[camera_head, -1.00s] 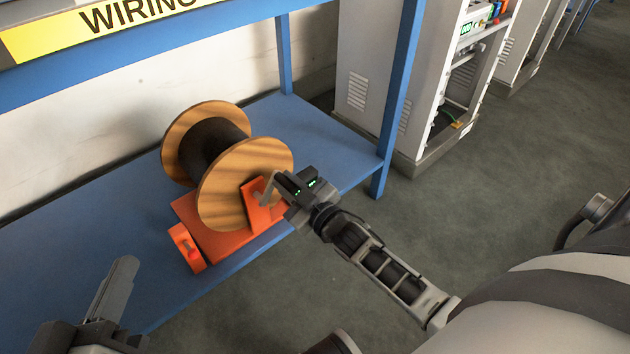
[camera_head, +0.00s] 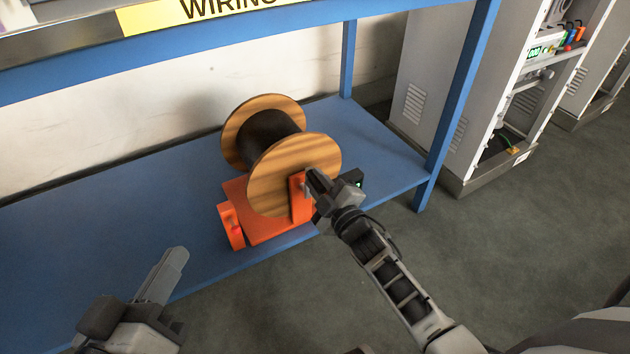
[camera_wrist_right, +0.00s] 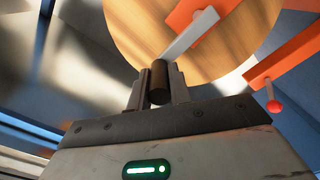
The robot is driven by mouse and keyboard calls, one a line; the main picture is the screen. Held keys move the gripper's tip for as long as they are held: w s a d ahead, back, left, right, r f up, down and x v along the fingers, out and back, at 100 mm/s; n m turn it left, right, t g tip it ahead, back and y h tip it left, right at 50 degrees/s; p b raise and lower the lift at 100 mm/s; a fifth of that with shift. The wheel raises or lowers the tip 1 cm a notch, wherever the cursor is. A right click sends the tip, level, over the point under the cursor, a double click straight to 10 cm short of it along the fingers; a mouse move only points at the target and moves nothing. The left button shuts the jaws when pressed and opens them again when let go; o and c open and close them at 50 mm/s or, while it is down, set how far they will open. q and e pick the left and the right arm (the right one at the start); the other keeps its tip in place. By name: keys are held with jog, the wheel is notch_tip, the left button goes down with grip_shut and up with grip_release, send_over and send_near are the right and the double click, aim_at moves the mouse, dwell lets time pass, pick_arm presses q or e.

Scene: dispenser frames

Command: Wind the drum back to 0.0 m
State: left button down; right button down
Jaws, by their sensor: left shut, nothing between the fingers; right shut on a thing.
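The wooden drum (camera_head: 297,170) with a dark wound core (camera_head: 265,132) stands in an orange stand (camera_head: 262,222) on the blue shelf. A grey crank arm (camera_wrist_right: 190,36) on the drum's near side ends in a dark cylindrical handle (camera_wrist_right: 159,80). My right gripper (camera_head: 314,180) is shut on this handle, its fingers on either side of it in the right wrist view (camera_wrist_right: 159,92). It hides most of the crank in the head view. My left gripper (camera_head: 176,258) is shut and empty, at lower left in front of the shelf. I see no readable length reading.
An orange lever piece (camera_head: 230,228) with a red knob (camera_wrist_right: 273,105) sits at the stand's front left. A blue post (camera_head: 455,105) rises right of the drum, with a grey cabinet (camera_head: 440,90) behind it. The shelf left of the drum (camera_head: 120,205) is clear.

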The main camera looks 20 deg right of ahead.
aim_at(326, 193)
pick_arm(q)
jog(key=shift+f, duration=0.1)
pick_arm(e)
jog(key=c, duration=1.3)
grip_release()
jog(key=shift+s, duration=0.1)
jog(key=shift+s, duration=0.25)
jog(key=s, duration=0.1)
jog(key=s+p, duration=0.1)
jog(key=s, duration=0.1)
jog(key=s+p, duration=0.1)
jog(key=shift+s+d+r, duration=0.1)
jog(key=shift+s+d, duration=0.25)
jog(key=shift+s, duration=0.05)
pick_arm(q)
jog(key=a+f+m+g+y+p, duration=0.1)
jog(key=p, duration=0.1)
jog(key=shift+s+a+f+m+y+p, duration=0.1)
jog(key=shift+m+y+p, duration=0.2)
jog(key=shift+m, duration=0.1)
pick_arm(e)
jog(key=s+d, duration=0.1)
jog(key=s, duration=0.9)
jog(key=shift+s+d, duration=0.2)
